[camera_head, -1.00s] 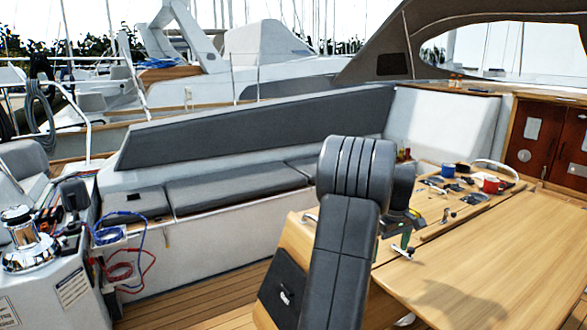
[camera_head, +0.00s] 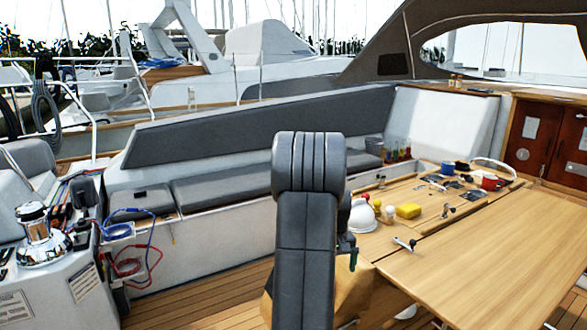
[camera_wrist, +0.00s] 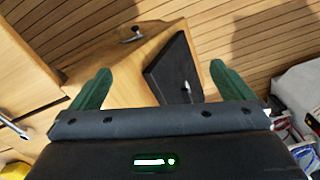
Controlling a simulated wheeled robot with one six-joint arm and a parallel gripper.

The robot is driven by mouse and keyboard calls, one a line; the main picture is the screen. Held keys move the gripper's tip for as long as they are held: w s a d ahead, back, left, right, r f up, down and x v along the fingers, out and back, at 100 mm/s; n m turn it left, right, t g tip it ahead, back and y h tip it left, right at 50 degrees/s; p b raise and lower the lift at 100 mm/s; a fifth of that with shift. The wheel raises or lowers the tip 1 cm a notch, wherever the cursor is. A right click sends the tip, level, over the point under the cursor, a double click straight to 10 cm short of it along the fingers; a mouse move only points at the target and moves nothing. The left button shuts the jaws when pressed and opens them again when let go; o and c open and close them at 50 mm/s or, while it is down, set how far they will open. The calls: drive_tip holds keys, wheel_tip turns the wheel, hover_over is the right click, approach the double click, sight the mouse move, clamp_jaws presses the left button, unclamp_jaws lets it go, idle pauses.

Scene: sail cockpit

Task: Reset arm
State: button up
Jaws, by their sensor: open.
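My gripper (camera_wrist: 158,88) shows in the wrist view with its two green fingers spread wide apart. It is open and nothing is between the fingers. Beyond it are the wooden side of the cockpit table and a black panel (camera_wrist: 176,66). In the head view my dark arm stands upright in front of the table's left end, and it hides most of the gripper; only a little green shows beside the arm (camera_head: 353,260).
The wooden table (camera_head: 490,250) holds a yellow sponge-like block (camera_head: 408,210), a white rounded item (camera_head: 362,216), a red mug (camera_head: 489,181) and small hardware. A grey bench (camera_head: 230,190) runs behind. A chrome winch (camera_head: 37,235) stands at left. The table's right part is clear.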

drive_tip(key=shift+s+a+f+m, duration=0.1)
drive_tip(key=shift+s+a+f, duration=0.1)
drive_tip(key=shift+a, duration=0.35)
drive_tip(key=shift+s+a+f+m, duration=0.1)
drive_tip(key=shift+a+f, duration=0.1)
drive_tip(key=shift+a, duration=0.4)
drive_tip(key=shift+s+a+f+m, duration=0.1)
drive_tip(key=shift+a+f, duration=0.1)
drive_tip(key=shift+a, duration=0.35)
